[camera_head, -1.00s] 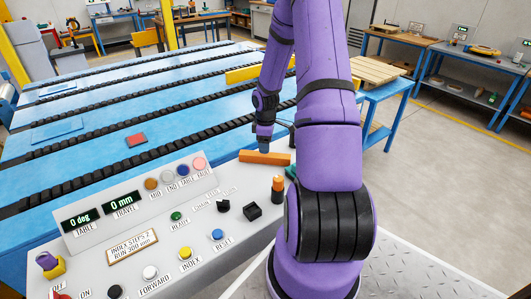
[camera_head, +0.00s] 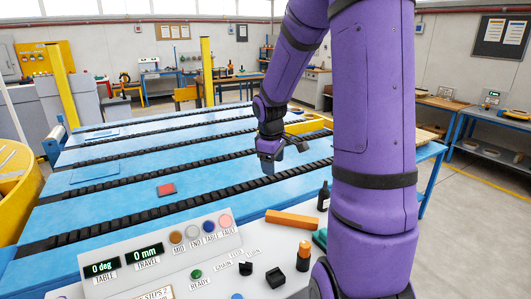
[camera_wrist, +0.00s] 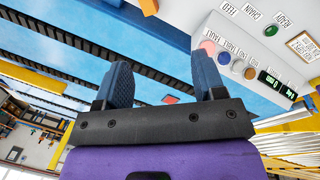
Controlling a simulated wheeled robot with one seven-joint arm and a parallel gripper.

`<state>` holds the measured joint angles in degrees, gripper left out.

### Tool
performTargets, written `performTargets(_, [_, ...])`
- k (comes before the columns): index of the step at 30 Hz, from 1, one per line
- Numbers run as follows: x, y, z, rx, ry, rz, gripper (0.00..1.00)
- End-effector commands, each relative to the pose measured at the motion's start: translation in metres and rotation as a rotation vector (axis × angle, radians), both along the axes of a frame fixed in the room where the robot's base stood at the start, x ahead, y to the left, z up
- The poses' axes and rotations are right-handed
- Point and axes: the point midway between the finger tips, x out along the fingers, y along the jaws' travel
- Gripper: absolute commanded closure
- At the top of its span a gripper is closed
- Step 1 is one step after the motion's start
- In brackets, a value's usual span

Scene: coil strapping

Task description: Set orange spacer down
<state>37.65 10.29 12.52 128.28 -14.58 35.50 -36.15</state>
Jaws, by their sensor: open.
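The orange spacer (camera_head: 291,219) is a long flat bar lying on the right part of the grey control console (camera_head: 185,262), behind the black knobs. My gripper (camera_head: 268,162) is above and beyond the spacer, apart from it, over the blue conveyor table. In the wrist view my gripper (camera_wrist: 163,75) has its two blue fingers spread with nothing between them.
A black-and-orange cylinder (camera_head: 304,252) and a dark bottle-like object (camera_head: 323,196) stand near the spacer. A red block (camera_head: 166,189) lies on the blue table (camera_head: 120,200), which has black chain tracks. A yellow bar (camera_head: 308,125) is behind my gripper.

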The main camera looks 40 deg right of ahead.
Motion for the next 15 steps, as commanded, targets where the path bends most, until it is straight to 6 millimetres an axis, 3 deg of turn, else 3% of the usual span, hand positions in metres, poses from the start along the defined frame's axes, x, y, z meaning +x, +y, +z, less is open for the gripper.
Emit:
performTargets(1, [-0.003,0.016,0.018,-0.014,-0.023,-0.011,0.36])
performTargets(6, [-0.023,0.064,0.067,-0.031,-0.096,-0.081,0.36])
performTargets(15, [-0.08,0.139,0.13,0.01,-0.242,-0.197,0.36])
